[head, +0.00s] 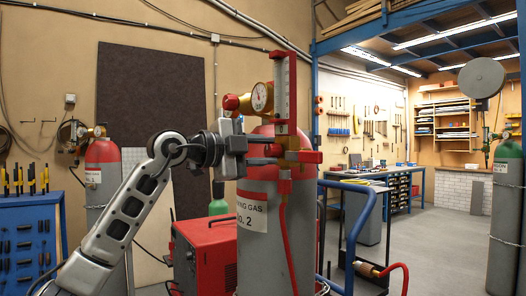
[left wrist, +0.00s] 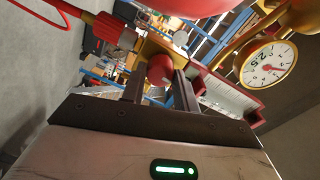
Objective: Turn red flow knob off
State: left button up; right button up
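The red flow knob (left wrist: 160,70) shows in the left wrist view as a small round red part below a brass fitting. My left gripper (left wrist: 160,92) is open, with its two dark fingers on either side of the knob. I cannot tell if they touch it. In the head view my left gripper (head: 264,150) reaches the red and brass valve block (head: 298,157) under the upright flow tube (head: 285,90). There its fingers and the block hide most of the knob. My right gripper is in neither view.
A brass pressure gauge (head: 262,97) with another red knob (head: 231,102) sits just above my left gripper. The grey and red gas cylinder (head: 262,225) stands below, with a red hose (head: 287,245). A red box unit (head: 205,255) stands beside it.

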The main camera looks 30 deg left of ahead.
pick_arm(q)
jog(key=o, duration=0.4)
jog(key=shift+c, duration=0.2)
jog(key=b+v, duration=0.6)
jog(key=v, duration=1)
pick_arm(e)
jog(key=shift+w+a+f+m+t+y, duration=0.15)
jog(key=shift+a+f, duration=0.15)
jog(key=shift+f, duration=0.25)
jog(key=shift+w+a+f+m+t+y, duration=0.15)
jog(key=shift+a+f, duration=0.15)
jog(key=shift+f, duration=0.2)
pick_arm(q)
jog(key=shift+w+a, duration=0.1)
